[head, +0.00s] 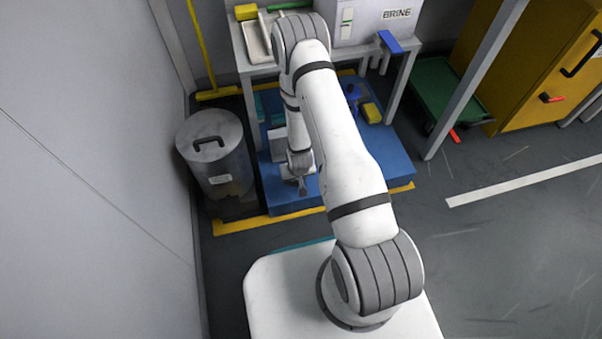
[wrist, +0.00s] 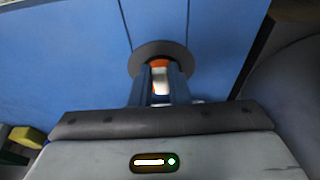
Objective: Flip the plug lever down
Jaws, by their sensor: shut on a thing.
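My gripper (wrist: 160,82) points at a blue surface in the wrist view. Its two fingers are shut on a small orange and pale piece, which looks like the plug lever (wrist: 159,64). A round grey disc (wrist: 182,52) lies on the blue surface behind the fingertips, around that piece. The fingers and the gripper body hide much of the piece, so its tilt cannot be told. In the head view my gripper (head: 301,186) is low over the blue platform (head: 345,185), near its front left. The lever cannot be made out there.
A grey lidded bin (head: 225,165) stands close to the left of the platform. A table with a box marked BRINE (head: 375,22) stands over its back. A blue and yellow item (head: 370,112) lies on the platform's right. Open floor (head: 490,245) lies to the right.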

